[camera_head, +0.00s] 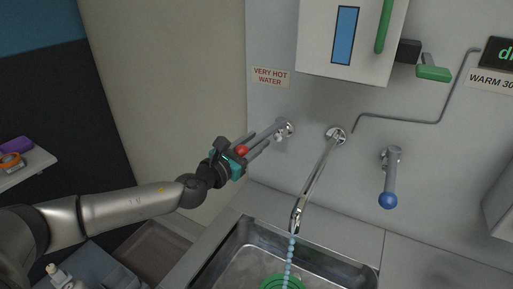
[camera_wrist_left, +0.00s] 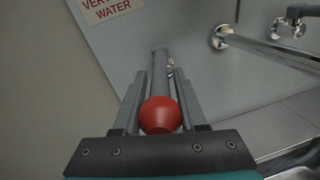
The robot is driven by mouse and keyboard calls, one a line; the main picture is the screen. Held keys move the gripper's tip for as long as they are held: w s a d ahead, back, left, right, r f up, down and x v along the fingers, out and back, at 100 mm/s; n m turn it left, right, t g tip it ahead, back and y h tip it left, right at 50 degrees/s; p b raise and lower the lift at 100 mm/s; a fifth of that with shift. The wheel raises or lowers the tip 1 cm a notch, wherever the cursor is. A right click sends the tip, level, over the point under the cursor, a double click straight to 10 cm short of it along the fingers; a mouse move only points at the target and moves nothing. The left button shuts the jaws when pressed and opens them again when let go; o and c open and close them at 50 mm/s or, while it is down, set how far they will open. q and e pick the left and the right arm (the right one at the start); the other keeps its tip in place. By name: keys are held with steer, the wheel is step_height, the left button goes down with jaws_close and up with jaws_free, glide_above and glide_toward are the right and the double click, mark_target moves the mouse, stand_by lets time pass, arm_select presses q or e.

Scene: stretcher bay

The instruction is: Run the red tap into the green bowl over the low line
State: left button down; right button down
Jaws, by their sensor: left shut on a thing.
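The red tap has a grey lever ending in a red ball knob (camera_head: 242,150); the knob also shows large in the left wrist view (camera_wrist_left: 160,115). My left gripper (camera_head: 269,138) is shut on the red tap's lever (camera_wrist_left: 160,72), with a finger along each side and the knob close to the palm. A pale blue stream of water (camera_head: 290,258) falls from the spout (camera_head: 318,178) into the green bowl (camera_head: 283,281) in the sink. Only the bowl's upper part shows at the bottom edge. Its low line and water level cannot be made out. My right gripper is not in view.
A blue-knobbed tap (camera_head: 388,198) hangs right of the spout. A white dispenser box (camera_head: 350,70) with green levers is above. A "VERY HOT WATER" sign (camera_head: 272,77) is above the red tap. The steel sink (camera_head: 240,250) is below; a shelf (camera_head: 30,165) is far left.

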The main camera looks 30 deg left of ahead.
arm_select(q)
steer(key=c, duration=0.7)
jaws_free()
steer(key=shift+s, duration=0.3)
steer(key=s+a+b, duration=0.1)
steer(key=s+a, duration=0.1)
steer(key=s, duration=1.2)
steer(key=shift+s+a, duration=0.2)
steer(key=shift+a, duration=0.05)
